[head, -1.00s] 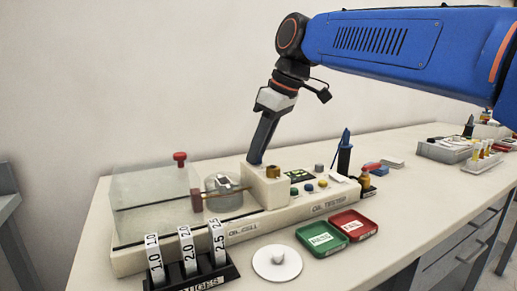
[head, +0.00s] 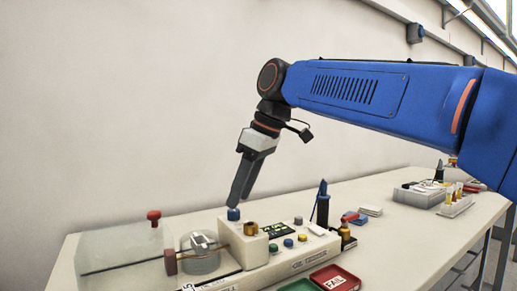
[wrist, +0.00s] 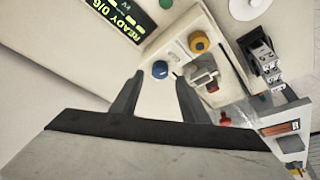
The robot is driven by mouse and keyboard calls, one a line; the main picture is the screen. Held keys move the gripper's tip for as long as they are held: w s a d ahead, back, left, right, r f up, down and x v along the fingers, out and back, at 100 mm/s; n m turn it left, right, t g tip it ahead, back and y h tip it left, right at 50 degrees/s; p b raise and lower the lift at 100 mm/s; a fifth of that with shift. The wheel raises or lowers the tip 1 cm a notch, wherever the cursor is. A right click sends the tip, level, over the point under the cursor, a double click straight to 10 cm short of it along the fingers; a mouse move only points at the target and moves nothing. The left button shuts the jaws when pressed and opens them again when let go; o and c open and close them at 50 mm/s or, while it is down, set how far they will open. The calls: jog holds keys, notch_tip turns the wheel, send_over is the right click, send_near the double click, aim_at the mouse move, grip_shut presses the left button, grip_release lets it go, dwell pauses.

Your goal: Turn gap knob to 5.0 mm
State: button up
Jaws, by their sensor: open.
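A blue knob (head: 233,213) sits on top of the cream block (head: 229,235) of the oil tester. A brass-yellow knob (head: 250,229) is on the same block; I cannot read which one is the gap knob, nor any setting. My gripper (head: 238,203) is open and points down just above the blue knob. In the wrist view the blue knob (wrist: 160,69) lies between and beyond the two open fingertips (wrist: 160,79), apart from them. The yellow knob (wrist: 199,42) is to its right there.
The clear oil cell (head: 125,250) with a red knob (head: 153,215) is left of the block. A display (wrist: 105,20) reads READY 0/6. Coloured buttons (head: 288,242) and a dark upright probe (head: 322,205) stand to the right. A red FAIL tray (head: 335,279) is in front.

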jog(key=v, duration=1.3)
jog(key=shift+r, duration=0.35)
jog(key=shift+d, duration=0.1)
